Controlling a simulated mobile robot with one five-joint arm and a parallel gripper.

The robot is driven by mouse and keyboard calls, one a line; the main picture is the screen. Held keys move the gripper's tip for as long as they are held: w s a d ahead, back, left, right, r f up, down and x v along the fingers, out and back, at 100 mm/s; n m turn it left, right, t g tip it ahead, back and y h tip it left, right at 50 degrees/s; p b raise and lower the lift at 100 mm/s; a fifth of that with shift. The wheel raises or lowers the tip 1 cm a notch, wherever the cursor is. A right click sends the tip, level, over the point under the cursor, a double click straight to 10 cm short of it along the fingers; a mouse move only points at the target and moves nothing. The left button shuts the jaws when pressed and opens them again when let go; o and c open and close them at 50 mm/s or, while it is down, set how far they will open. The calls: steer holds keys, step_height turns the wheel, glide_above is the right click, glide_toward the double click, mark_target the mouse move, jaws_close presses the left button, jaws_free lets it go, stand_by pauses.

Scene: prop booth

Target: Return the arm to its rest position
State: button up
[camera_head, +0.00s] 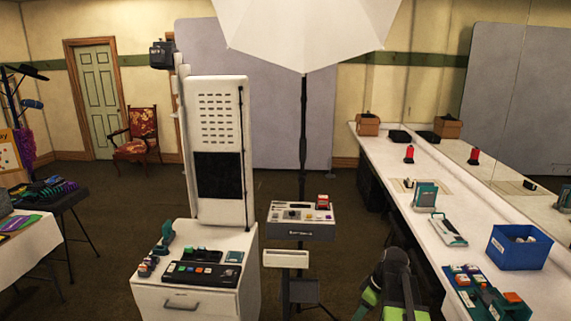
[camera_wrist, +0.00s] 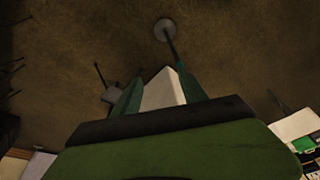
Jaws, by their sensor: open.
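My arm (camera_head: 392,275), dark with green parts, is at the bottom right of the head view, between the control stand and the long white counter. Its end cannot be made out clearly there. In the wrist view my gripper (camera_wrist: 159,75) shows two teal fingers set apart, so it is open. A pale wedge-shaped thing shows between the fingers; I cannot tell whether it is part of the gripper or something beyond it. The wrist camera looks out over the brown floor (camera_wrist: 70,50).
A white cabinet (camera_head: 170,303) and a control stand (camera_head: 300,233) are left of my arm. The long white counter (camera_head: 400,215) is on the right, with a blue bin (camera_head: 518,250) and a blue tray (camera_head: 470,300). Open floor (camera_head: 110,220) lies at the left.

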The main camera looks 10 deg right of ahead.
steer(key=s+a+m+g+h, duration=0.1)
steer(key=a+m, duration=0.3)
steer(key=a, duration=0.6)
steer(key=s+a+m+g+h, duration=0.1)
steer(key=s+a+m, duration=0.3)
steer(key=a, duration=0.7)
steer(key=shift+s+f, duration=0.35)
steer(key=shift+f, duration=0.05)
steer(key=shift+c, duration=0.4)
